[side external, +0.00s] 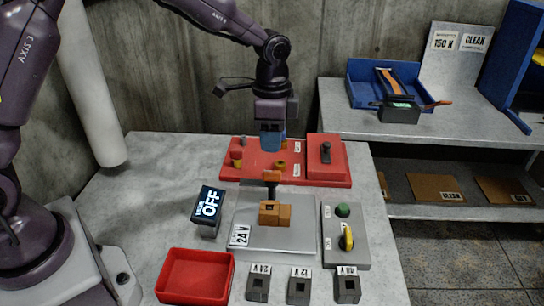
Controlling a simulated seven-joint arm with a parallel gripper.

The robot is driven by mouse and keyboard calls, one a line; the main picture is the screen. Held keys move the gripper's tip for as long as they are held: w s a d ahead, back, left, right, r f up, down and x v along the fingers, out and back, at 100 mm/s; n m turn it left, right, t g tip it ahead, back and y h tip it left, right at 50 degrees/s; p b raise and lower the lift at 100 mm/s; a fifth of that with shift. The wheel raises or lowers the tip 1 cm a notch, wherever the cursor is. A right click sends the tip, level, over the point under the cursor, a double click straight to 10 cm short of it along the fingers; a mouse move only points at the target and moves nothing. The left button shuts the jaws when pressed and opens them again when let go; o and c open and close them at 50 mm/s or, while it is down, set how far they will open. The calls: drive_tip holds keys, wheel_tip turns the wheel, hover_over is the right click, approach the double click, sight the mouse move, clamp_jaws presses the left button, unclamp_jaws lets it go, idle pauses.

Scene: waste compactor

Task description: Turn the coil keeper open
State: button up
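My gripper (272,146) points down above the red board (235,172) at the back of the table. Something blue shows at its end; from this distance I cannot tell fingers from a held thing, or whether it is open. In front, a grey plate (300,240) labelled 24 V carries an orange-brown block (275,214) with a dark opening. A dark post with an orange top piece (272,176) stands just behind the block. Which of these is the coil keeper is not clear from this view. My gripper is above and behind them, apart from the block.
A display reading OFF (207,203) stands left of the plate. A grey control box (345,240) with a green button and yellow knob is at right. A red tray (196,276) and several dark labelled blocks line the front. A blue tray (362,95) is on the side shelf.

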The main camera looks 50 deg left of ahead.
wheel_tip(320, 180, up, 4)
idle(0.5)
